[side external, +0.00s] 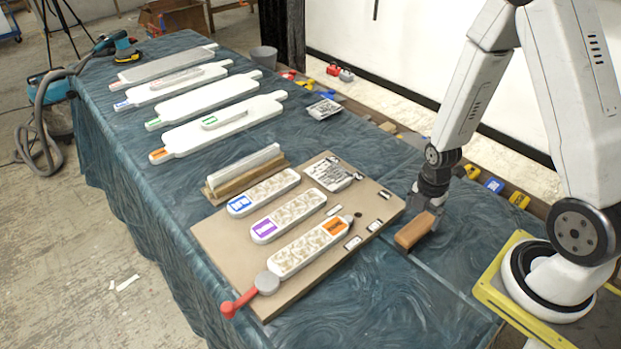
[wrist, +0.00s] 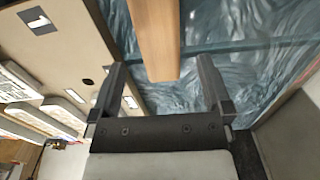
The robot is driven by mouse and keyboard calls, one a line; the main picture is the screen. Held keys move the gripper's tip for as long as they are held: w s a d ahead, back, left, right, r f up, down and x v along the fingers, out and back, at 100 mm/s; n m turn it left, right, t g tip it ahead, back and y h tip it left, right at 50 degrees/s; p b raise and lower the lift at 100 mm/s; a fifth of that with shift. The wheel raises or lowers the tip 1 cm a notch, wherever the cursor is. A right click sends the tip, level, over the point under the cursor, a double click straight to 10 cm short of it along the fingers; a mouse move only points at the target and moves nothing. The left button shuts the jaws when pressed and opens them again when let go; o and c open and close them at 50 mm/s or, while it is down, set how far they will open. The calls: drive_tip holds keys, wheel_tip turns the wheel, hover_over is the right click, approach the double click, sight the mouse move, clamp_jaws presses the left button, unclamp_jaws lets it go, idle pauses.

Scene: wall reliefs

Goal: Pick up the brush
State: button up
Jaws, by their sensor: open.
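The brush seems to be the wooden piece (side external: 413,231) at the right edge of the tan board; its bristles cannot be made out. In the wrist view the wooden piece (wrist: 154,38) runs from the top edge down to between my finger tips. My gripper (side external: 427,208) points down at its far end. In the wrist view my gripper (wrist: 158,78) is open, with one finger on each side of the wood and gaps on both sides. I cannot tell how high the tips are above the table.
The tan board (side external: 215,235) holds white relief trays, labels and a red-handled tool (side external: 240,300). Long white panels (side external: 215,130) and a sander (side external: 125,46) lie farther back. Small coloured items line the wall side. The blue cloth (side external: 390,295) in front of the wood is clear.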

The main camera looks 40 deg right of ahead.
sight(418, 226)
drive_tip(key=shift+f, duration=0.85)
drive_tip(key=shift+w+f, duration=0.1)
drive_tip(key=shift+f, duration=2.45)
drive_tip(key=c, duration=1.3)
drive_tip(key=shift+r, duration=0.1)
drive_tip(key=shift+r, duration=4.9)
